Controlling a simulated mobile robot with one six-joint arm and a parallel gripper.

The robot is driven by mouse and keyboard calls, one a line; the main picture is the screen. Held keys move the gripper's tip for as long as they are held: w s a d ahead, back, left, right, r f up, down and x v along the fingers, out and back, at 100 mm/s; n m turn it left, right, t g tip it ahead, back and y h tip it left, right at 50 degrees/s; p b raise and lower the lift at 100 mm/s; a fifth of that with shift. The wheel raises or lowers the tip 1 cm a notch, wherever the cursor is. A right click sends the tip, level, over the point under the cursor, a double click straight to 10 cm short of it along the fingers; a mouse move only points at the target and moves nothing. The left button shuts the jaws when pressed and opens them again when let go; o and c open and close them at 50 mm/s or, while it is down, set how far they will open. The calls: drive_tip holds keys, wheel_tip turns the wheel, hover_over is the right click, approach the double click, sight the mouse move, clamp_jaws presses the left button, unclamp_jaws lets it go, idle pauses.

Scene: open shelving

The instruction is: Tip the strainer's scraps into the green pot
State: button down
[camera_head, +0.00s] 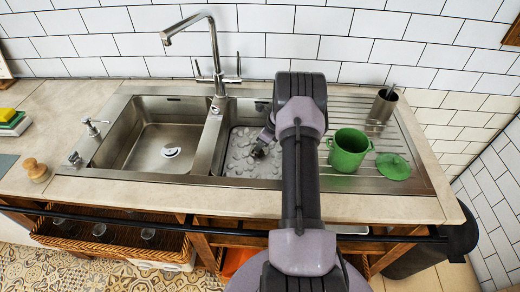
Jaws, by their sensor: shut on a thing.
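The green pot (345,157) stands upright and open on the ribbed drainboard, right of my arm. Its green lid (393,166) lies beside it on the right. My gripper (259,151) is low in the right sink basin, left of the pot and apart from it. It is shut on a small dark thing, apparently the strainer, at the basin floor. The jaws and the arm hide most of it, so its tilt and any scraps in it cannot be made out.
The left basin (150,132) is empty except for its round drain fitting (171,152). A tall tap (215,60) rises behind the basins. A metal cup (382,106) with a utensil stands behind the pot. A soap dispenser (92,127) and wooden brush (37,171) are at left.

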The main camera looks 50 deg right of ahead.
wheel_tip(320, 180, up, 7)
drive_tip(key=shift+r+p, duration=0.1)
drive_tip(key=shift+p, duration=1)
drive_tip(key=s+d+r+p, duration=0.3)
drive_tip(key=s+r+p, duration=0.4)
drive_tip(key=s+r, duration=0.8)
drive_tip(key=s+d+r+p, duration=0.4)
drive_tip(key=s+r+p, duration=0.4)
drive_tip(key=s+r, duration=0.6)
drive_tip(key=a+f+g+h+b, duration=0.1)
drive_tip(key=g+h+b, duration=0.3)
drive_tip(key=b, duration=0.4)
drive_tip(key=w+a+f+n+g+h+b, duration=0.1)
drive_tip(key=f+g+h+b, duration=0.3)
drive_tip(key=b, duration=0.3)
drive_tip(key=a+f+g+h+b, duration=0.2)
drive_tip(key=g+h+b, duration=0.1)
drive_tip(key=g+b, duration=0.3)
drive_tip(key=shift+w+f+n+h+b, duration=0.15)
drive_tip(key=shift+w+n+h+b, duration=0.2)
drive_tip(key=shift+b, duration=0.95)
drive_tip(key=shift+w+d+f+g+h+b, duration=0.2)
drive_tip(key=shift+g+h+b, duration=0.3)
drive_tip(key=shift+b, duration=0.55)
drive_tip(key=shift+s+a+f+g+h, duration=0.15)
drive_tip(key=shift+f+g+h, duration=0.1)
drive_tip(key=shift+g+h, duration=0.55)
drive_tip(key=shift+h, duration=0.05)
